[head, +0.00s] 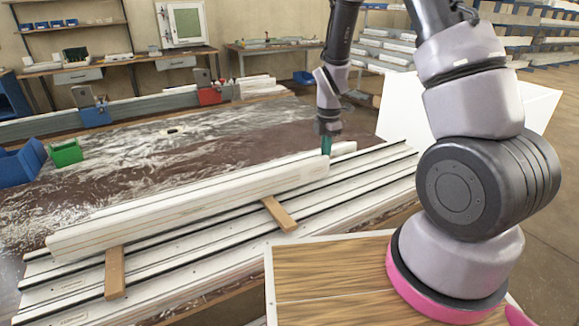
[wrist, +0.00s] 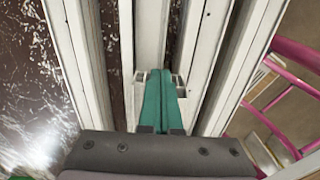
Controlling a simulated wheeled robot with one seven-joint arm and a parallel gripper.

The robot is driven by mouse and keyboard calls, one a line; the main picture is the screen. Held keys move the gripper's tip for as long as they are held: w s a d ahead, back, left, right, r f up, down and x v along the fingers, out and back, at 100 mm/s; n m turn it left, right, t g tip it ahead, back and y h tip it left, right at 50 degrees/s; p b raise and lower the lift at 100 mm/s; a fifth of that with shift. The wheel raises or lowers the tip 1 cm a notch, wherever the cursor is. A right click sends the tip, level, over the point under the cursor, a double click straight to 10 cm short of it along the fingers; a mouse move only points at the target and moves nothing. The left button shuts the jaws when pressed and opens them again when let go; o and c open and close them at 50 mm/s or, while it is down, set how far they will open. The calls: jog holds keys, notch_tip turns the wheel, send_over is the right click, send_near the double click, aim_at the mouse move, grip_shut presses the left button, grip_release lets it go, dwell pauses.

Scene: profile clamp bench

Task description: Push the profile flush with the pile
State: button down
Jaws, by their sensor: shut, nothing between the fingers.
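White profiles lie side by side in the head view, on two wooden spacers over a lower pile (head: 200,258) of white profiles with dark strips. The front upper profile (head: 190,200) runs from lower left to right. Behind it, the end of another upper profile (head: 345,148) shows past my gripper. My gripper (head: 326,150) points down at the right end of the upper profiles, its green fingers shut and empty. In the wrist view the fingers (wrist: 160,95) stand at the end of a white profile (wrist: 150,35), between white lengths on both sides. Whether they touch it is unclear.
The wooden spacers (head: 115,272) and (head: 279,214) lie across the lower pile. A green bin (head: 66,152) and a blue bin (head: 22,164) stand at the left. Blue (head: 95,115) and red (head: 208,95) clamps stand behind. The brown tabletop (head: 150,150) has clear room.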

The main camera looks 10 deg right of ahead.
jog(key=shift+s+a, duration=0.55)
jog(key=shift+a, duration=0.75)
jog(key=shift+s+a, duration=0.5)
jog(key=shift+a, duration=0.8)
jog(key=shift+s+a, duration=0.55)
jog(key=shift+a, duration=0.75)
jog(key=shift+s+a, duration=0.25)
jog(key=shift+a, duration=0.3)
jog(key=shift+w+d, duration=0.35)
jog(key=shift+d, duration=0.35)
jog(key=shift+r, duration=3.5)
